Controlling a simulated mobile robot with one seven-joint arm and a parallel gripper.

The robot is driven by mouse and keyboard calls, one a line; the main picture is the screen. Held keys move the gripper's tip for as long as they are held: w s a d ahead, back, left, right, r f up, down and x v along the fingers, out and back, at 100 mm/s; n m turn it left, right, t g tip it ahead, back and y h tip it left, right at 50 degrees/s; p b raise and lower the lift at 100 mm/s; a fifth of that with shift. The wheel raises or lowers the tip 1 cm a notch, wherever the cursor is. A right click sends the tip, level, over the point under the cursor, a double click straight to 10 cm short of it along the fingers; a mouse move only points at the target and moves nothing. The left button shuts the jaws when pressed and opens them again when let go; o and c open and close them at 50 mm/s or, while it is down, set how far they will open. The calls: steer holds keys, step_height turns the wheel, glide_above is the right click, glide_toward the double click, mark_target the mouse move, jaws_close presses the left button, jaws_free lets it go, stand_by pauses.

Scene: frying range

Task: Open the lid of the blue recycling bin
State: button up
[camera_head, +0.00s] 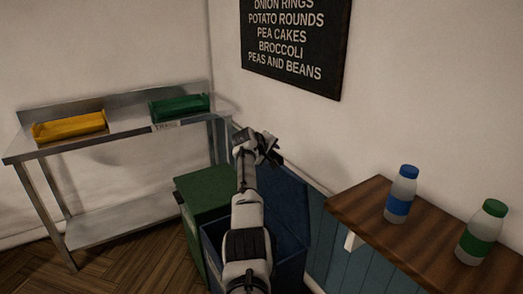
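The blue recycling bin (288,272) stands on the floor at the lower middle, beside the green bin. Its blue lid (290,200) stands raised near the wall, and the dark inside of the bin shows below it. My arm crosses in front of the bin and hides part of the lid and opening. My gripper (268,150) is above the lid's upper left edge, with no object seen in it. I cannot tell whether it touches the lid or how far apart its fingers are.
A green bin (203,185) with its lid down stands left of the blue bin. A steel table (125,135) holds a yellow tray (70,127) and a green tray (180,108). A wooden shelf (425,250) at right holds blue-capped (401,194) and green-capped bottles (481,232).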

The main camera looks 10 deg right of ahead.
steer(key=b+v, duration=0.4)
steer(key=v, duration=0.9)
steer(key=shift+f, duration=0.15)
